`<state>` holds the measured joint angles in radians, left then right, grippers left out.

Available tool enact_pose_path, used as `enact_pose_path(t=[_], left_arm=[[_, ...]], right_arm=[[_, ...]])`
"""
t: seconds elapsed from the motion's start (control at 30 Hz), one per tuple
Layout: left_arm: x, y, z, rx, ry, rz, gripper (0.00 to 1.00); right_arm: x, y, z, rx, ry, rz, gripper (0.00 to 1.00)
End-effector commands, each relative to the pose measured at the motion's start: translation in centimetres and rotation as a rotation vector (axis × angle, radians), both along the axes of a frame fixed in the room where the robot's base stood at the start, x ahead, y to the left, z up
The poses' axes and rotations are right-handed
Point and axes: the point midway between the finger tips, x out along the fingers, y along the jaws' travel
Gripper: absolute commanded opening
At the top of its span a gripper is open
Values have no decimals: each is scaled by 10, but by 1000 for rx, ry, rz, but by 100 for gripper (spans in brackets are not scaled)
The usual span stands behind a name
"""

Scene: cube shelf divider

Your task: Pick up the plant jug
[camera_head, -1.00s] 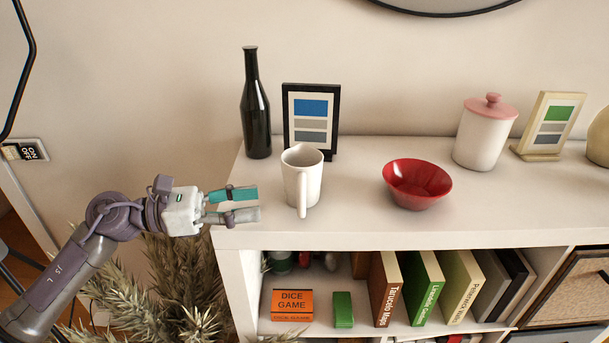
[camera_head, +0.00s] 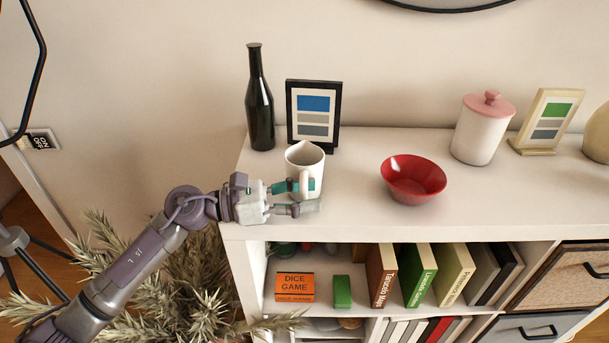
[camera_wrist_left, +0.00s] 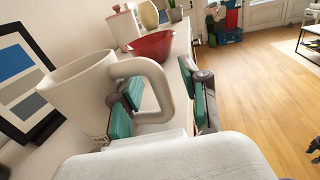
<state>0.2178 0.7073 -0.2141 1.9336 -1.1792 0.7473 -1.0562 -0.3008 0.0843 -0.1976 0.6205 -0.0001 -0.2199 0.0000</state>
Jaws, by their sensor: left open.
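The white plant jug (camera_head: 308,164) stands upright near the left end of the shelf top. It also shows large at the left in the left wrist view (camera_wrist_left: 75,95), with its handle (camera_wrist_left: 158,85) toward my gripper. My left gripper (camera_head: 306,196) is open at the jug's front, at handle height. In the left wrist view the handle lies between its two teal-padded fingers (camera_wrist_left: 165,107). One finger shows through the handle's opening, between handle and jug body. The other is to the right of the handle, with a visible gap. My right gripper is not in view.
A dark bottle (camera_head: 259,110) and a black picture frame (camera_head: 315,112) stand behind the jug. A red bowl (camera_head: 413,180) is to its right, then a pink-lidded canister (camera_head: 481,132). The shelf top (camera_head: 350,205) between jug and bowl is clear. A spiky plant (camera_head: 180,290) is below my arm.

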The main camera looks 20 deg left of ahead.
Motion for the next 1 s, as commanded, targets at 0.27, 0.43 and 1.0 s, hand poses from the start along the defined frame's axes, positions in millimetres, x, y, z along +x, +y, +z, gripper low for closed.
enact_pose_path(t=[0.27, 0.43, 1.0], left_arm=[[0, 0, 0, 0, 0, 0, 7], [0, 0, 0, 0, 0, 0, 0], [0, 1, 19, 4, -9, 0, 0]], right_arm=[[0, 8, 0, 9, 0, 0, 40], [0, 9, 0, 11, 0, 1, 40], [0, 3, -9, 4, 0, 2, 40]])
